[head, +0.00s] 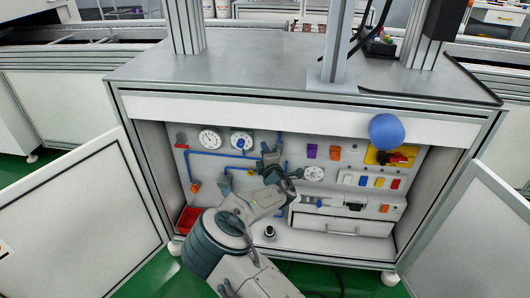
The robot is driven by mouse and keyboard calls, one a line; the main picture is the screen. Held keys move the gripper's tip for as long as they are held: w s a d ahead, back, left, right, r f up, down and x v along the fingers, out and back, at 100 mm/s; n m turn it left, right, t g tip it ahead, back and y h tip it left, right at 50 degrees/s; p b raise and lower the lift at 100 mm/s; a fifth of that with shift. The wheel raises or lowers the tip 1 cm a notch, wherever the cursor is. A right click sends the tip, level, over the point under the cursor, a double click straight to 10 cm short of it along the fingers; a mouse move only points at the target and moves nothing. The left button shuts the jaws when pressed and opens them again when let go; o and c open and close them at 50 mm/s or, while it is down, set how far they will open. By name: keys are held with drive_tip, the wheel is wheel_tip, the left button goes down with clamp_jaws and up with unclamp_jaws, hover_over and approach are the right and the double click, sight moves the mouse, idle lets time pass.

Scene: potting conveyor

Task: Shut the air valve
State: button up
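I cannot tell for sure which part is the air valve. My arm reaches in from below. My gripper (268,158) is at the panel, just right of these parts and close to a vertical blue pipe. Its fingers are small and partly hidden by the wrist, so contact and opening do not show clearly.
The cabinet doors stand open at left (80,210) and right (470,240). A yellow plate with a red-and-black switch (398,158) is at the panel's right, below a blue ball (386,131). A red bin (189,220) stands at lower left. A white drawer unit (345,222) fills the lower right.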

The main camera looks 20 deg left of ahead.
drive_tip(key=shift+o, duration=0.5)
drive_tip(key=p+v, duration=0.3)
drive_tip(key=v, duration=1)
drive_tip(key=shift+s+d, duration=0.25)
drive_tip(key=shift+s, duration=0.1)
